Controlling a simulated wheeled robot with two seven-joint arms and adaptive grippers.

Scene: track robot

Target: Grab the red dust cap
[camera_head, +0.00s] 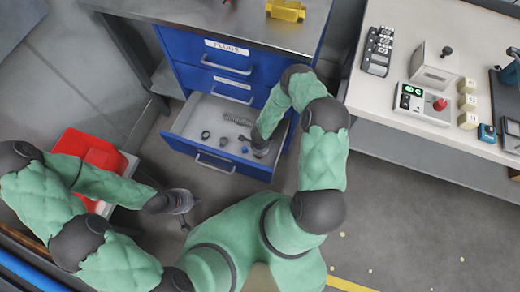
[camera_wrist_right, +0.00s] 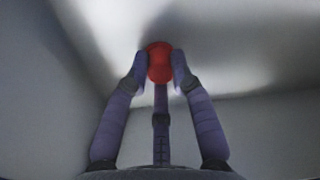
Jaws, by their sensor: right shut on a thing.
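The red dust cap (camera_wrist_right: 159,62) is between the fingertips of my right gripper (camera_wrist_right: 160,70) in the right wrist view, with a finger touching each side. The gripper is shut on it. In the head view my right gripper (camera_head: 260,149) is inside the open drawer (camera_head: 190,128) at its right side, and the cap is hidden there. My left gripper (camera_head: 186,212) is over the floor, left of and below the drawer, apart from it. Its fingers are too small to tell whether they are open.
In the drawer lie a grey spring (camera_head: 238,119), a dark ring (camera_head: 205,134) and small blue parts (camera_head: 245,149). The blue cabinet (camera_head: 185,45) stands behind. A red bin (camera_head: 88,152) is at left. A white table (camera_head: 400,80) with a control box (camera_head: 422,102) is at right.

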